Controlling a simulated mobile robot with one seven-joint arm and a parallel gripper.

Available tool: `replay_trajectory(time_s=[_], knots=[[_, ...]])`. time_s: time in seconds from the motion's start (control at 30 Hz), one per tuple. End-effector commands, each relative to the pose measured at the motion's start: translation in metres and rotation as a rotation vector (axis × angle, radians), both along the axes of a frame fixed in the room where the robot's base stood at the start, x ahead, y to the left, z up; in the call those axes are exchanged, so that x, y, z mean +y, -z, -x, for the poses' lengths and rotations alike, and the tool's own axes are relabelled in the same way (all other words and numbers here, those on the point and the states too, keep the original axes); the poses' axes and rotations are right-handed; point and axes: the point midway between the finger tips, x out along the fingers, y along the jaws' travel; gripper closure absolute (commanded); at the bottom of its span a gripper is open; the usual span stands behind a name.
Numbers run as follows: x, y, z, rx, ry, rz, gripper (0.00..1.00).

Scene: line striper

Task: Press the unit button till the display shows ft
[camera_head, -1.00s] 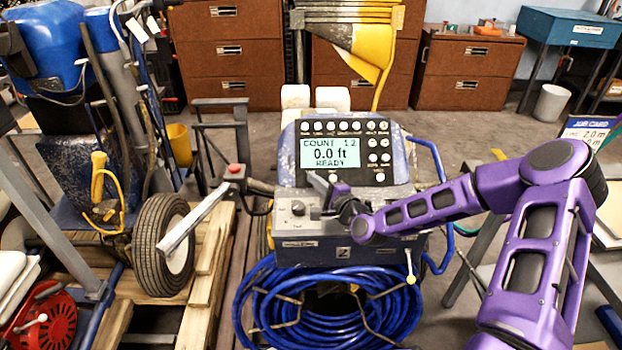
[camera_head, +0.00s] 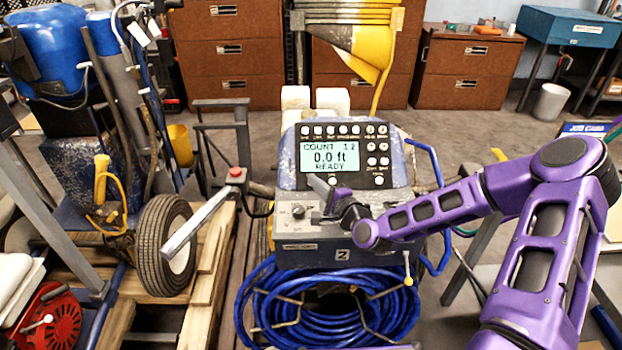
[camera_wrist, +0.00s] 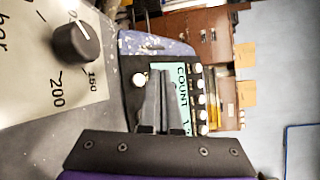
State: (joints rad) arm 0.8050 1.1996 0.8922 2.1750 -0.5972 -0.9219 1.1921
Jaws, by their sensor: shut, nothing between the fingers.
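The striper's control panel (camera_head: 291,170) stands in the middle of the head view. My gripper (camera_head: 311,178) is shut and empty, in front of the panel's lower part. In the wrist view its fingers (camera_wrist: 158,75) cover part of the display, beside a pale round button (camera_wrist: 139,79). I see no clear contact.
A black knob (camera_head: 298,211) sits on the lower console close to my gripper; it is large in the wrist view (camera_wrist: 76,43). A blue hose coil (camera_head: 290,305) hangs below. A wheel (camera_head: 165,244) and a handle bar (camera_head: 198,220) stand at left.

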Motion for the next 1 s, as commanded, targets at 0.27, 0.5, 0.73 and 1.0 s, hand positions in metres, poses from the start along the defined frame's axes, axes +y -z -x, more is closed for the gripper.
replay_trajectory(time_s=[0.27,0.5,0.73,1.0], knots=[[-0.001,-0.019,0.017,0.001,0.001,-0.001,1.00],[0.000,-0.019,0.019,0.000,0.001,0.000,1.00],[0.000,-0.018,0.019,0.000,0.001,0.000,1.00],[0.000,-0.018,0.019,0.000,0.001,0.000,1.00]])
